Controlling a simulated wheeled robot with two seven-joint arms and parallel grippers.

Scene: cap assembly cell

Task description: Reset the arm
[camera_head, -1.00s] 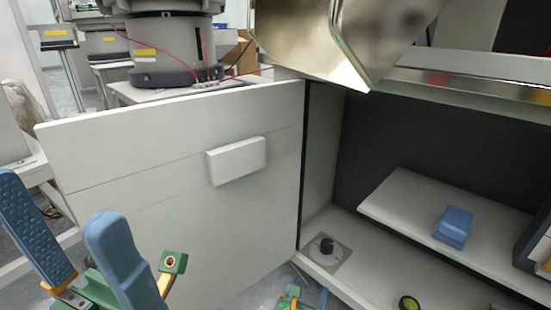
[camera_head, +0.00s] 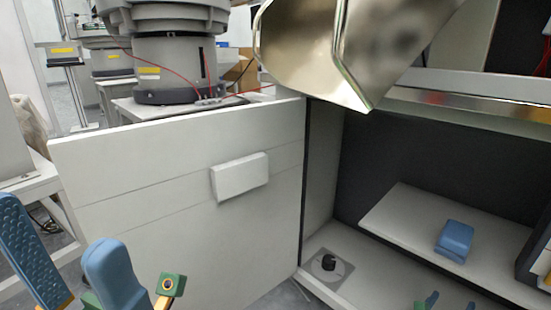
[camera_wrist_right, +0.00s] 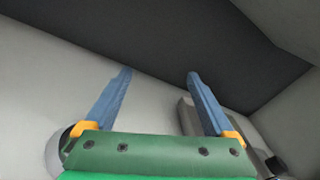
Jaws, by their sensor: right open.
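My right gripper (camera_head: 450,299) shows small at the bottom edge of the head view, in front of the cabinet's lower floor, with only its blue fingertips and a bit of green in frame. In the right wrist view my right gripper (camera_wrist_right: 159,74) has its two blue fingers wide apart with nothing between them. My left gripper (camera_head: 62,218) is large at the lower left of the head view. Its two blue fingers stand apart with no object seen between them; its base is cut off by the frame.
The white open door panel (camera_head: 170,215) with its block handle (camera_head: 240,177) stands left of the cabinet. A raised white shelf (camera_head: 400,215) carries a blue box (camera_head: 454,240). A black knob (camera_head: 328,262) sits on a grey square plate. A shiny metal part (camera_head: 320,55) hangs above.

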